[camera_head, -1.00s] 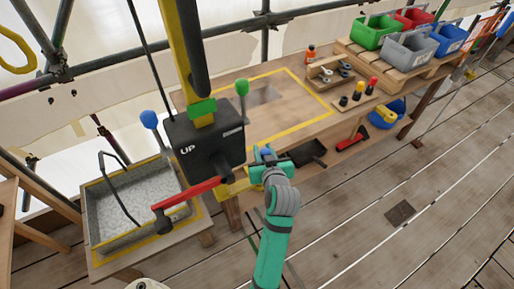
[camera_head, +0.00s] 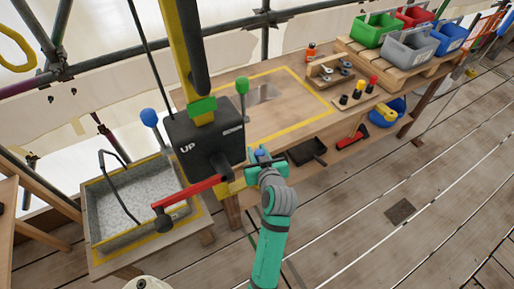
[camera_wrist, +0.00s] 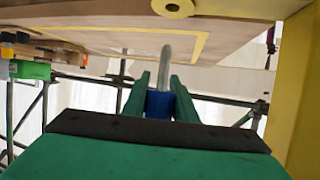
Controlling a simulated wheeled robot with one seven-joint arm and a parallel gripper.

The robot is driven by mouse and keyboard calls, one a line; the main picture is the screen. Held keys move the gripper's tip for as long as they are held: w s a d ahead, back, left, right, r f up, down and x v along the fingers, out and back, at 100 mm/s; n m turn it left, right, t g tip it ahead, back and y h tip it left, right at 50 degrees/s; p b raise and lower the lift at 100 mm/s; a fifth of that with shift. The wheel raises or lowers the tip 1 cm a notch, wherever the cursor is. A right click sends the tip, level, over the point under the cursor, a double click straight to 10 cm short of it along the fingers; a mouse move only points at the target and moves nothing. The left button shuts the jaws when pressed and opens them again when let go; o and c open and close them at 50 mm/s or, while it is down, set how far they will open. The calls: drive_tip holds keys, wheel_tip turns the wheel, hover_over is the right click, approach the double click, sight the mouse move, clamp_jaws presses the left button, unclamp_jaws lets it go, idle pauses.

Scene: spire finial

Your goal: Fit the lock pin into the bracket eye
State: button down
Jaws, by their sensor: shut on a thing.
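The lock pin shows in the wrist view as a plain grey shank (camera_wrist: 166,66) with a blue grip (camera_wrist: 160,104). My gripper (camera_wrist: 160,88) is shut on the blue grip, with a green finger on each side. The shank points up in that view. A yellow ring with a dark hole, seemingly the bracket eye (camera_wrist: 172,8), is at the top edge. The shank's tip appears below the ring and apart from it; depth is hard to judge. In the head view my gripper (camera_head: 262,160) is right of the black box, near the bench's front edge, with a little blue showing.
The black box marked UP (camera_head: 205,140) has a red lever (camera_head: 188,192) on its front. The bench (camera_head: 290,118) lies behind my gripper. A black dustpan (camera_head: 307,151) sits below it. A yellow post (camera_wrist: 292,90) stands close on the wrist view's right.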

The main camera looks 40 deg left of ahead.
drive_tip(key=shift+f, duration=1.5)
drive_tip(key=shift+f, duration=2.65)
idle(0.5)
drive_tip(key=c, duration=1.4)
unclamp_jaws()
drive_tip(key=shift+o, duration=0.2)
drive_tip(key=v, duration=1)
drive_tip(key=shift+d+r, duration=0.2)
drive_tip(key=shift+d, duration=0.15)
drive_tip(key=shift+s, duration=0.15)
